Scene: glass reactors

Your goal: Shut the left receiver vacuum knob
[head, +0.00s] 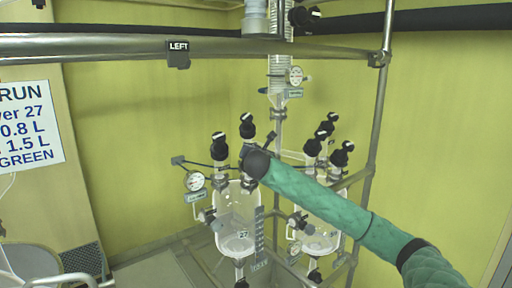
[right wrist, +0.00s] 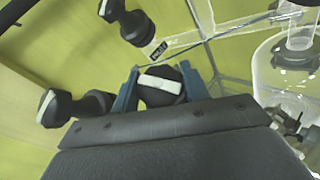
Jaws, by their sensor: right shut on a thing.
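The left receiver (head: 235,212) is a clear glass vessel marked 27, hung in the metal frame. Two black knobs with white bars, one on the left (head: 219,140) and one at the back (head: 247,120), stand above it. My right gripper (head: 250,160) is over its top; the hand hides the held part in the head view. In the right wrist view the blue fingers (right wrist: 158,88) are shut on a black knob (right wrist: 160,97), one on each side. Its white bar lies nearly crosswise between the fingers. I cannot tell for sure which valve it belongs to. My left gripper is not in view.
The right receiver (head: 318,232) hangs beside it, with several black knobs (head: 327,128) above. A round gauge (head: 194,181) sits left of the left receiver. Other black knobs (right wrist: 137,27) are close to my right fingers.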

